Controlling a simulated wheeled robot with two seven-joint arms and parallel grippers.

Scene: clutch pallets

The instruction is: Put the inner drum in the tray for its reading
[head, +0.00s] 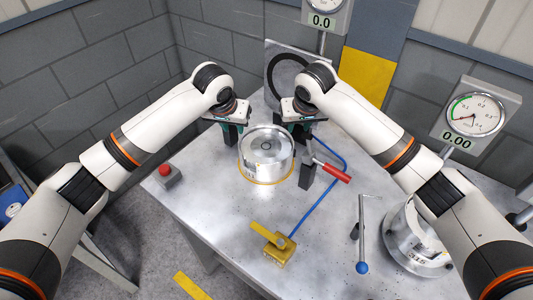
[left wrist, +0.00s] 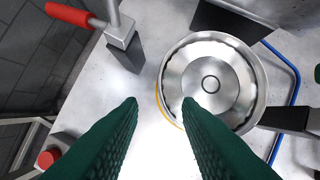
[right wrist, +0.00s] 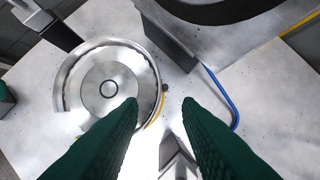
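A silver metal drum (head: 266,150) with a round hub in its top stands upright on a yellow ring marked on the table, between my two grippers. It also shows in the left wrist view (left wrist: 232,75) and the right wrist view (right wrist: 85,75). My left gripper (head: 231,134) is open and empty at the drum's left. My right gripper (head: 297,130) is open and empty at its right. In each wrist view one finger overlaps the drum's edge; I cannot tell whether it touches. A second silver cylinder (head: 405,235) on a round base stands at right, partly behind my right arm.
A red-handled clamp (head: 332,172) stands close to the drum's right. A yellow block (head: 277,247) with a lever joins a blue hose (head: 308,210). A blue-knobbed lever (head: 362,235), a red button (head: 166,172) and a dial reading 0.00 (head: 472,115) are around. The front-left tabletop is clear.

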